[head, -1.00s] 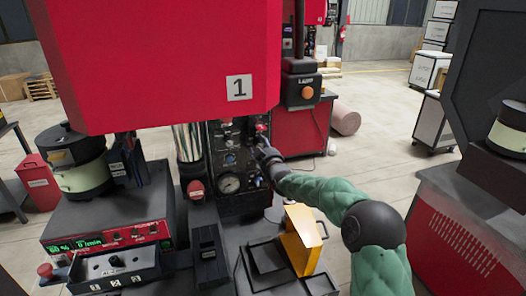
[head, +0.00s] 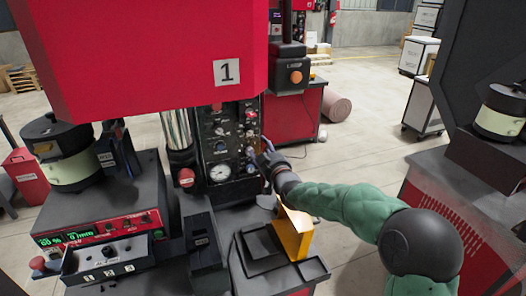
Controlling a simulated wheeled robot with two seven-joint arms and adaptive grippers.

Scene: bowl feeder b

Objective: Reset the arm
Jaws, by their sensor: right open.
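My right arm comes in from the lower right in a green padded sleeve. Its gripper (head: 266,152) is open and empty, just right of the control panel (head: 222,146) of machine 1. The panel carries knobs, small buttons and a round white gauge (head: 220,173). The gripper is small in the picture, and whether a fingertip touches the panel edge cannot be told. My left gripper is not in view.
A yellow bracket (head: 293,232) stands below my right forearm, beside black trays (head: 262,245). A bowl feeder (head: 66,153) and a control box (head: 100,259) are at left. A red machine (head: 463,205) stands at right. Open floor lies behind.

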